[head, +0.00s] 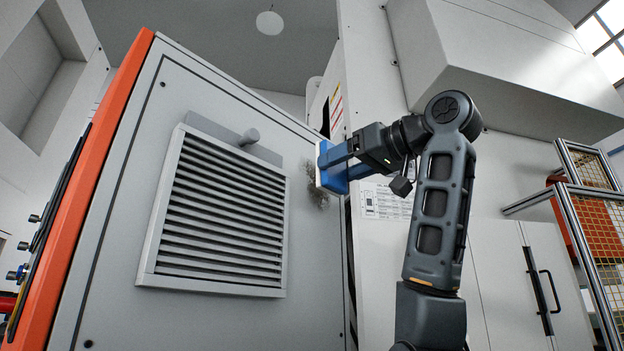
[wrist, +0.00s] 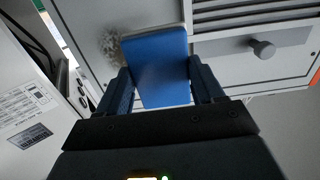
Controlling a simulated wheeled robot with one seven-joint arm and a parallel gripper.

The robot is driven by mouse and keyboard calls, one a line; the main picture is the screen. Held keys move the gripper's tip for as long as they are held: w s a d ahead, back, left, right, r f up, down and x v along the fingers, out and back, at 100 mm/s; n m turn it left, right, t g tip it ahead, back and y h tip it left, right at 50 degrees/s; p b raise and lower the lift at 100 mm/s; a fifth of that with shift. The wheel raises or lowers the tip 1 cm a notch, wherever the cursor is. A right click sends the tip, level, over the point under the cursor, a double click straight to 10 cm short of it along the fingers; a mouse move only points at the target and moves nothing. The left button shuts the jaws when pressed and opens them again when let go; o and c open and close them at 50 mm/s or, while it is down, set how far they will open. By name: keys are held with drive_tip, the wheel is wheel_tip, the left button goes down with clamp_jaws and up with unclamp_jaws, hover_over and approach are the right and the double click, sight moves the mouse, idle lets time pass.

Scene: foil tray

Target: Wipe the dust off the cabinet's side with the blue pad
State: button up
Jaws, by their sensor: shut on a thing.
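The cabinet's side (head: 110,290) is a light grey panel with a louvred vent, left of my arm in the head view. A dark dust patch (head: 318,190) lies on it, right of the vent; it also shows in the wrist view (wrist: 112,44), beside the pad's upper left edge. My gripper (head: 340,163) is shut on the blue pad (head: 330,166), close to the panel's right edge. In the wrist view the pad (wrist: 158,70) sits between both fingers and hides part of the panel. I cannot tell whether the pad touches the panel.
The louvred vent (head: 222,215) stands out from the panel, with a round knob (head: 249,137) above it. The knob also shows in the wrist view (wrist: 263,48). A white machine wall with a label (head: 386,199) is behind my gripper. A framed mesh guard (head: 592,220) stands at the right.

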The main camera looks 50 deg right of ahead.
drive_tip(key=shift+w+p, duration=0.55)
drive_tip(key=shift+w, duration=2.8)
drive_tip(key=shift+w, duration=0.15)
drive_tip(key=shift+d, duration=0.2)
